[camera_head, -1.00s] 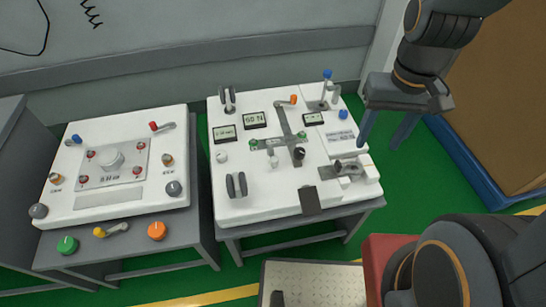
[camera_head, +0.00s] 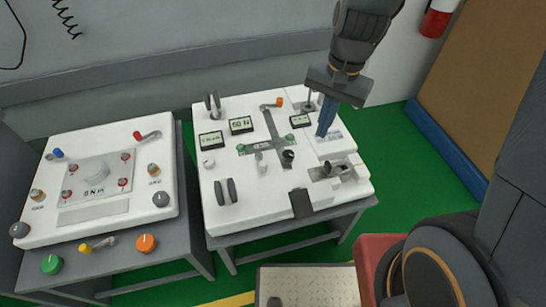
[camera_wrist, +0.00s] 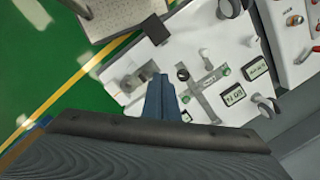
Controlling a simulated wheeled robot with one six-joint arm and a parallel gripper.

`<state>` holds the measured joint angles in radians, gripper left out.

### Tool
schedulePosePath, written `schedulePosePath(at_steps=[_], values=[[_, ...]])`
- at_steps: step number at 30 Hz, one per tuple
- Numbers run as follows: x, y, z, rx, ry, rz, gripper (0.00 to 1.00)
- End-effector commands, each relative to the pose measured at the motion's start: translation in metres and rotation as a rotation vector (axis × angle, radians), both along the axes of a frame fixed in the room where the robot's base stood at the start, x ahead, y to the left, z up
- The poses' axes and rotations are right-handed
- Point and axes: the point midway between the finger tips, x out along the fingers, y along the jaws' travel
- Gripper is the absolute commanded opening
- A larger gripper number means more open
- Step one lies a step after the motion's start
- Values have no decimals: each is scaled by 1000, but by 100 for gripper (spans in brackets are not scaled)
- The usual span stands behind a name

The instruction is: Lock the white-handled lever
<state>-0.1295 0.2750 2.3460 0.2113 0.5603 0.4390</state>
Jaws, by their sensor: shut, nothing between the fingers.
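A pale, whitish upright handle (camera_head: 260,158) stands at the lower side of the grey cross-shaped slot plate (camera_head: 268,143) on the right cart. I take it for the white-handled lever; it also shows in the wrist view (camera_wrist: 206,54). Whether it is locked cannot be told. My gripper (camera_head: 322,132) is shut and empty, its blue fingers pointing down over the right part of the cart top, to the right of the plate. The fingers also show in the wrist view (camera_wrist: 161,84). They hide part of the cart top behind them.
A black knob (camera_head: 288,155) stands beside the pale handle. A lever with an orange tip (camera_head: 279,102), small displays (camera_head: 240,125) and a grey latch (camera_head: 334,169) surround it. A second cart (camera_head: 62,200) stands at the left. Green floor is open at the right.

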Motion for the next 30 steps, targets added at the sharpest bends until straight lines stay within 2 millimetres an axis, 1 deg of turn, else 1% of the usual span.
schedulePosePath(at_steps=[1,6,9,12,15,18,26,30], values=[[10,15,-13,10,23,-64,0],[36,57,-46,38,91,-291,0],[46,76,-61,46,123,-394,0],[52,89,-71,52,146,-469,0],[55,98,-77,54,161,-511,0],[57,101,-79,55,165,-528,0],[57,100,-79,55,166,-529,0],[55,101,-84,54,168,-529,0]])
